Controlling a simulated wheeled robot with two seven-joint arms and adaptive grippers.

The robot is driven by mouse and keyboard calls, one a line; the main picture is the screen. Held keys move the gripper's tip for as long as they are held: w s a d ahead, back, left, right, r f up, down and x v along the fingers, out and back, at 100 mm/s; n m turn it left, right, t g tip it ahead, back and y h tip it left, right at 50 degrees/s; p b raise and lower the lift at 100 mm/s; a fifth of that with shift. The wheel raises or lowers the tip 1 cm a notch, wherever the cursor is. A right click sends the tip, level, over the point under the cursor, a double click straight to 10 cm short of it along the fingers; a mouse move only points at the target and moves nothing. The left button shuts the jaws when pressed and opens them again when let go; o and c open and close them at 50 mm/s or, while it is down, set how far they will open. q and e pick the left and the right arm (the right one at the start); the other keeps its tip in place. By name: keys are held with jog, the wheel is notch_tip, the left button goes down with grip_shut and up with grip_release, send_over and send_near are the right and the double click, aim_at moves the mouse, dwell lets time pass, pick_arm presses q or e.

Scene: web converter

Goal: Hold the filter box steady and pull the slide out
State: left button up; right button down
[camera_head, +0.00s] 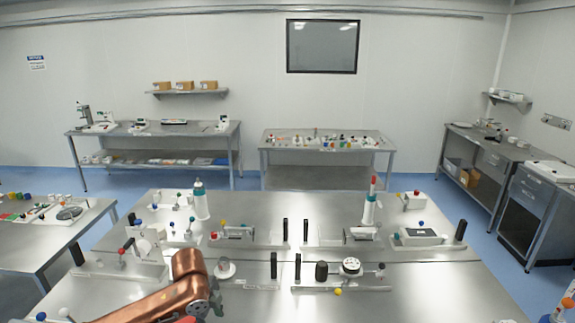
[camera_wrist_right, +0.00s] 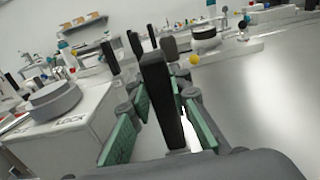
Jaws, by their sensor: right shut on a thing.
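The handle's foot is partly hidden by the gripper. Left of it is a white box (camera_wrist_right: 92,138) with a round grey knob and a label reading LOCK, which looks like the filter box. A similar white base (camera_head: 248,285) with a round knob shows in the head view. A copper arm comes in from the lower left there; its gripper (camera_head: 207,300) is beside that base, its fingers unclear.
More black handles (camera_head: 298,267) stand close to the right and behind. A base with a black cylinder (camera_head: 321,270) and a yellow ball (camera_head: 338,291) is to the right. The steel table (camera_head: 440,290) is bare at the front right.

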jog(key=shift+d+f, duration=0.25)
jog(key=c, duration=2.2)
grip_release()
jog(key=o, duration=0.5)
jog(key=shift+w+r, duration=0.1)
jog(key=shift+a+r, duration=0.1)
jog(key=s, duration=1.2)
jog(key=shift+a, duration=0.1)
